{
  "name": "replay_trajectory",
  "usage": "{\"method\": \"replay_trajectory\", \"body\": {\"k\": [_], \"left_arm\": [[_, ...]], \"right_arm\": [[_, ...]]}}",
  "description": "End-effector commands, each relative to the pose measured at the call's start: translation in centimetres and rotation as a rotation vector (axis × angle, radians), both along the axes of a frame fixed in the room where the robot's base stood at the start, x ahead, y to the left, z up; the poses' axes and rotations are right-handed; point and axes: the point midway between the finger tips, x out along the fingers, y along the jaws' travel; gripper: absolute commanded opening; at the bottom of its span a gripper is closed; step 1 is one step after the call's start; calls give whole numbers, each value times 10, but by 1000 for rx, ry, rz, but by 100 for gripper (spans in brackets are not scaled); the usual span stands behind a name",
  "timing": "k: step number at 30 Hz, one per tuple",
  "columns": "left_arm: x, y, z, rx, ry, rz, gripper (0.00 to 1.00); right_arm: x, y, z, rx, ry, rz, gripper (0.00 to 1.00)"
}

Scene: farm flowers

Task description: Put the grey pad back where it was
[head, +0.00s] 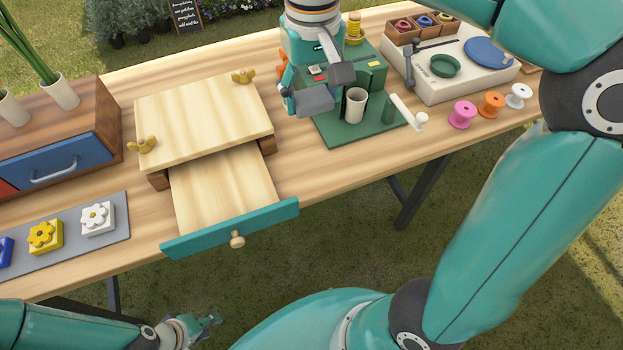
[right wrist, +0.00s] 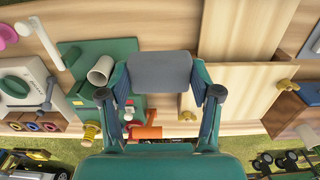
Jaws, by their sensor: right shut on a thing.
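The grey pad (head: 314,101) is a small dark-grey block with rounded corners. My right gripper (head: 316,86) reaches down over the back middle of the table and is shut on it. In the right wrist view the pad (right wrist: 160,70) spans between the two fingers of the gripper (right wrist: 163,88). The pad is held beside the green stand (head: 345,130), left of its white cup (head: 355,104); its exact height above the table is hard to tell. My left gripper (head: 205,325) is low at the front, off the table; its opening is unclear.
A wooden press box (head: 200,115) with brass wing nuts has its teal-fronted drawer (head: 232,229) pulled out. A grey mat (head: 118,236) with flower tiles lies at left, before a drawer chest (head: 100,120). Spools (head: 462,114) and a white box (head: 450,88) stand at right.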

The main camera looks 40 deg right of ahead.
Motion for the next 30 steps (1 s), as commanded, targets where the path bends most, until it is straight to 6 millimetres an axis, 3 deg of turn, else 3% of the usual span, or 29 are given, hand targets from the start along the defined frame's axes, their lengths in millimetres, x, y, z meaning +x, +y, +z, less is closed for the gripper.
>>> {"method": "replay_trajectory", "body": {"k": [5, 12, 18, 26, 30], "left_arm": [[0, 0, -10, 0, -1, 0, 40], [0, 0, -23, 0, -1, 0, 40], [0, 0, -30, 0, -1, 0, 40], [0, 0, -32, 0, -1, 0, 40], [0, 0, -36, 0, -1, 0, 40]], "right_arm": [[-5, -1, -30, 0, 8, 3, 31], [-5, -1, -95, 0, 9, 3, 31], [-4, -1, -138, 0, 6, 3, 31], [-3, -1, -158, 1, 4, 2, 31], [-4, -1, -178, 0, 6, 4, 31]]}}
